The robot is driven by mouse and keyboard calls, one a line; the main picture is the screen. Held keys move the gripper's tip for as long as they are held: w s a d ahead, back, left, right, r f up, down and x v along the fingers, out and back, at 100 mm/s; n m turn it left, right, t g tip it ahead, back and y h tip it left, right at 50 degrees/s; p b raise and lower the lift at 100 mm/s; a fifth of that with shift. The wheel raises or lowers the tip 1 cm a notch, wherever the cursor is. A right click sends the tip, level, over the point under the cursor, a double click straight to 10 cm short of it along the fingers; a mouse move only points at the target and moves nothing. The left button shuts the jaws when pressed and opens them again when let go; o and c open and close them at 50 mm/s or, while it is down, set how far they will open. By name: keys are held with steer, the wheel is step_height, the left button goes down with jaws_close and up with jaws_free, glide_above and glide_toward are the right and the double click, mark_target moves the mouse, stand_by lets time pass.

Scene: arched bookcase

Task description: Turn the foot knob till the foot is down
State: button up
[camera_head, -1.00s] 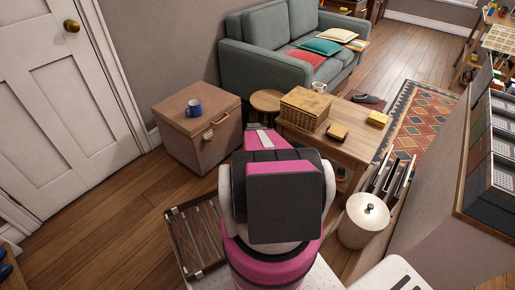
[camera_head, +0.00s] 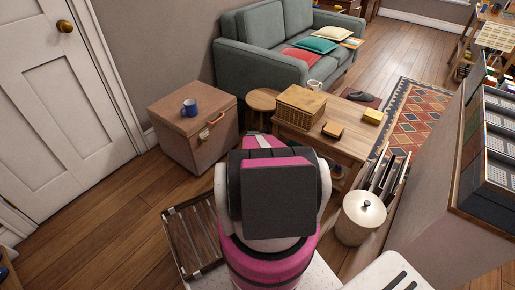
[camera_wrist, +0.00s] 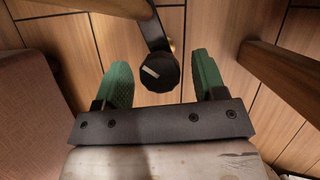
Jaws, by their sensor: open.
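The foot knob (camera_wrist: 160,72) is round and black with a pale mark on its face, seen in the wrist view. It sits at the end of a dark curved bar (camera_wrist: 152,30). My gripper (camera_wrist: 161,86) is open, with one green finger on each side of the knob. Gaps show between the knob and both fingers, so the fingers do not grip it. A small brass-coloured piece shows just behind the knob. I cannot make out the foot itself. In the head view my arm hides the knob and the gripper.
In the wrist view, a wooden bar (camera_wrist: 285,75) is close on the right and a brownish-pink surface (camera_wrist: 35,115) on the left. In the head view, a chest (camera_head: 180,140) with a blue mug, a round stool (camera_head: 262,99) and a wooden table (camera_head: 343,148) surround my arm.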

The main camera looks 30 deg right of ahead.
steer(key=c, duration=0.9)
steer(key=shift+m, duration=0.3)
steer(key=m+g, duration=0.1)
steer(key=m, duration=0.1)
steer(key=m+g, duration=0.1)
steer(key=m, duration=0.1)
steer(key=shift+w+h, duration=0.1)
steer(key=shift+h, duration=0.2)
steer(key=m+g, duration=0.1)
steer(key=m, duration=0.4)
steer(key=shift+w+g, duration=0.1)
steer(key=shift+g, duration=0.3)
steer(key=m, duration=0.2)
steer(key=m+g+y, duration=0.1)
steer(key=m, duration=0.1)
steer(key=shift+m+g, duration=0.3)
steer(key=shift+m+g+y, duration=0.5)
steer(key=shift+m+y, duration=0.3)
steer(key=shift+m, duration=1.4)
